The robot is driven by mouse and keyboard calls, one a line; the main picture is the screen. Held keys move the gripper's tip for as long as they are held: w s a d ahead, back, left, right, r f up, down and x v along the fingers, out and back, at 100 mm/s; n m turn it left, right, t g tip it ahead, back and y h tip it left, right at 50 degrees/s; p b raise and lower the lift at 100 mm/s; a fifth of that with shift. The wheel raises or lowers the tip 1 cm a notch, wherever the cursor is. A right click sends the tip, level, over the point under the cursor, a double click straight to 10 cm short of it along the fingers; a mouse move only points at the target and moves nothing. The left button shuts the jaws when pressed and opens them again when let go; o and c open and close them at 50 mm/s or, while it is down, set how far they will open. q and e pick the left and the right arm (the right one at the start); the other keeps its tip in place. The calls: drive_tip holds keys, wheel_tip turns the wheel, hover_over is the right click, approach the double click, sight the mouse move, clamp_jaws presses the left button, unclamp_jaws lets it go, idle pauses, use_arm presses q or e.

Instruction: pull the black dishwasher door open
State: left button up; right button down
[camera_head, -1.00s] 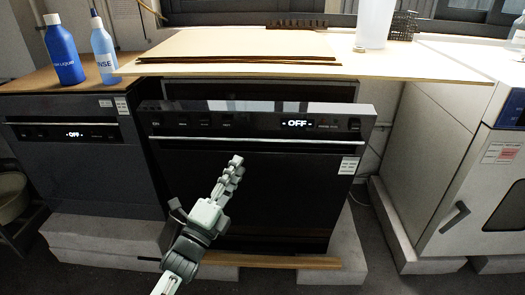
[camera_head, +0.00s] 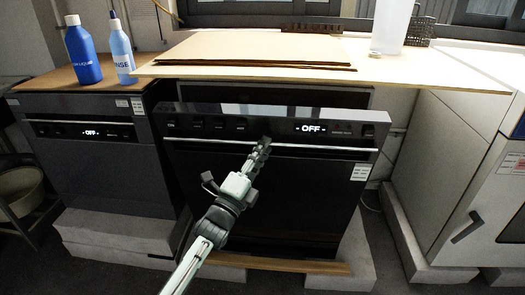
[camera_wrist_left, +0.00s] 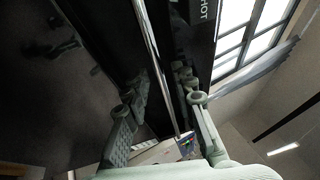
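The black dishwasher door (camera_head: 290,200) is in the middle of the head view, with a control panel reading OFF and a silver handle bar (camera_head: 320,149) below it. Its top edge stands forward of the dark body behind; I cannot tell if it is ajar. My left gripper (camera_head: 262,146) is at the bar, near its middle. In the left wrist view the bar (camera_wrist_left: 156,55) runs between the two spread fingers of my left gripper (camera_wrist_left: 163,115), which look apart from it. My right gripper is not in view.
A wooden countertop (camera_head: 440,77) overhangs the door, with boards (camera_head: 255,50) and a translucent container (camera_head: 391,25) on it. A second dark dishwasher (camera_head: 100,165) with two blue bottles (camera_head: 83,55) stands left. A white oven (camera_head: 480,195) stands right.

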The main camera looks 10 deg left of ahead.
use_arm(q)
clamp_jaws()
drive_tip(key=shift+f, duration=0.1)
